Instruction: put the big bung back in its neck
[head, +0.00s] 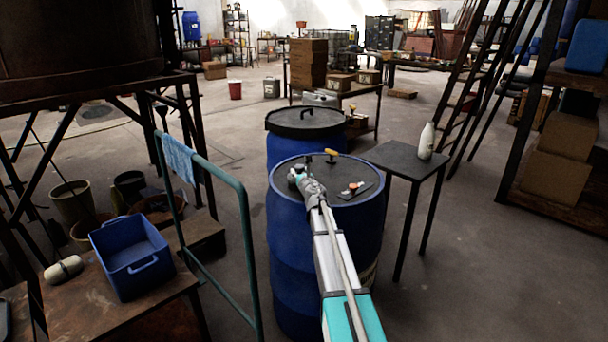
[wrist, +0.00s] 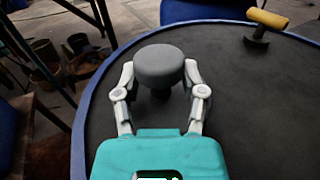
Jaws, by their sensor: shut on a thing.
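My gripper (wrist: 160,74) is shut on a dark grey bung with a wide round head (wrist: 159,62), one pale finger on each side of it. A narrower dark part shows below the head; its lower end is hard to make out, and I cannot tell whether it touches anything. In the head view my gripper (head: 299,174) is over the left part of the near blue drum's (head: 312,225) dark top. No open neck shows clearly in either view. A yellow-handled tool with a dark stem (wrist: 267,20) stands on the drum top to the right; it also shows in the head view (head: 331,153).
A small flat item with orange on it (head: 355,188) lies on the drum top, right of my arm. A second blue drum (head: 305,122) stands behind. A dark side table (head: 400,160) with a white bottle (head: 426,141) is at right, a green rail (head: 243,200) at left.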

